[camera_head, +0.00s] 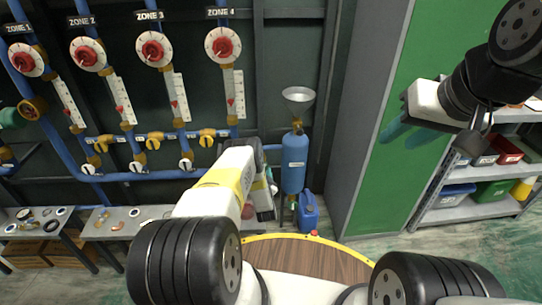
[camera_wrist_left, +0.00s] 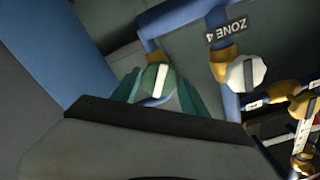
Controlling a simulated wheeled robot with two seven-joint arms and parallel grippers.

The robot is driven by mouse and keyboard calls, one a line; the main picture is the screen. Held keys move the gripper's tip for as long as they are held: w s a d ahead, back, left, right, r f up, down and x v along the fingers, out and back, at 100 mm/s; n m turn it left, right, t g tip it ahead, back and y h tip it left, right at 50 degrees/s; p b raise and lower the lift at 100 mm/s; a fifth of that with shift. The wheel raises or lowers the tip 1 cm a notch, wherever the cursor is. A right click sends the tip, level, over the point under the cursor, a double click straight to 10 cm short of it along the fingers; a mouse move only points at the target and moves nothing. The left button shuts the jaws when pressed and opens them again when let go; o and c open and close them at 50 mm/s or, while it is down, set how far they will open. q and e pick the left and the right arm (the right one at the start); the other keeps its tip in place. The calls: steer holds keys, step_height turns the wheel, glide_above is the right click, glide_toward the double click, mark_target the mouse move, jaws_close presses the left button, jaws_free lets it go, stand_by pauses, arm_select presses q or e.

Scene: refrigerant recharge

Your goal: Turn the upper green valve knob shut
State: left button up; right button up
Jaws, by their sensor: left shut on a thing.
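The green valve knob (camera_wrist_left: 158,80) shows in the left wrist view as a round green face with a white bar, on a blue pipe with a brass fitting. My left gripper (camera_wrist_left: 158,92) has its teal fingers on either side of the knob and is shut on it. In the head view my left gripper (camera_head: 268,182) is beside the blue cylinder, and the knob is hidden there. My right gripper (camera_head: 402,138) is empty at the upper right, its teal fingers apart.
A blue cylinder (camera_head: 294,160) with a funnel (camera_head: 298,95) stands by the pipe wall, and a blue jug (camera_head: 308,212) is below. Zone gauges with red centres (camera_head: 222,45) line the wall. A green panel (camera_head: 385,170) and shelves (camera_head: 465,205) are right. A white-faced valve knob (camera_wrist_left: 246,74) is near the green one.

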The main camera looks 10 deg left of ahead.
arm_select(q)
steer(key=shift+r+m, duration=0.1)
steer(key=shift+m, duration=0.7)
steer(key=m, duration=0.4)
steer(key=shift+m, duration=0.3)
